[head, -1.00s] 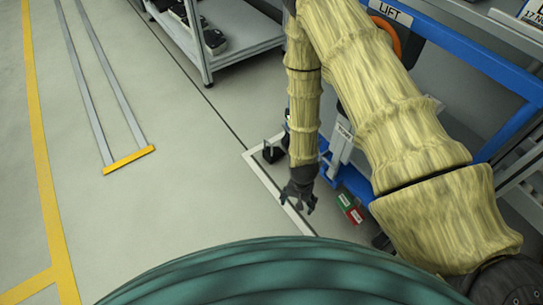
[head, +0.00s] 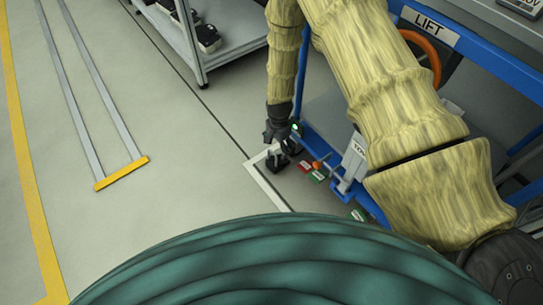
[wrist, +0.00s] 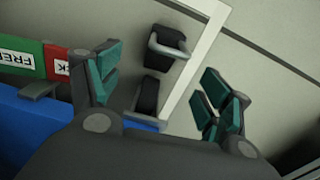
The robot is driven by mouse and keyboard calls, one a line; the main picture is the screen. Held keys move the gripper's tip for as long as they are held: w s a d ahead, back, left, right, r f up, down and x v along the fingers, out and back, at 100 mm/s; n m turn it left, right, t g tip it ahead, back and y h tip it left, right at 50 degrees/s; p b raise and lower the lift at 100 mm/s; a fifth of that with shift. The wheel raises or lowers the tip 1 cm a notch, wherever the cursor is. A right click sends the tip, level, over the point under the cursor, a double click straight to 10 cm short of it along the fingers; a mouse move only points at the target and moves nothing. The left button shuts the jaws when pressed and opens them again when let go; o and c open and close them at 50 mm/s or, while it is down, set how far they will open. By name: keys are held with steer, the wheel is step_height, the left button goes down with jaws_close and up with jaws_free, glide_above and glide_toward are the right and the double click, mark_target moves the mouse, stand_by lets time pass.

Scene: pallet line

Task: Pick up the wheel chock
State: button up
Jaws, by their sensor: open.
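Two black wheel chocks show in the wrist view, each with a grey handle: one farther up (wrist: 168,42) and one nearer (wrist: 147,97). They sit on the floor beside a white floor line. My gripper (wrist: 160,88) is open, its teal-padded fingers spread to either side of the nearer chock, with nothing held. In the head view my gripper (head: 279,138) hangs just above a black chock (head: 278,161) at the white corner marking. It partly hides the chocks there, and I cannot tell the exact height gap.
A blue lift frame (head: 325,150) stands close to the right, with red (head: 306,167) and green (head: 317,177) pedals low on it. A grey shelf rack (head: 225,50) is at the back.

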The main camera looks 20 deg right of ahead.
mark_target(279, 156)
steer(key=f, duration=0.2)
steer(key=f+b, duration=0.2)
steer(key=f, duration=0.1)
steer(key=shift+w+a+f, duration=0.25)
steer(key=shift+a+f, duration=0.05)
steer(key=shift+f, duration=0.05)
step_height(279, 156, down, 5)
steer(key=b, duration=0.4)
steer(key=c, duration=1.2)
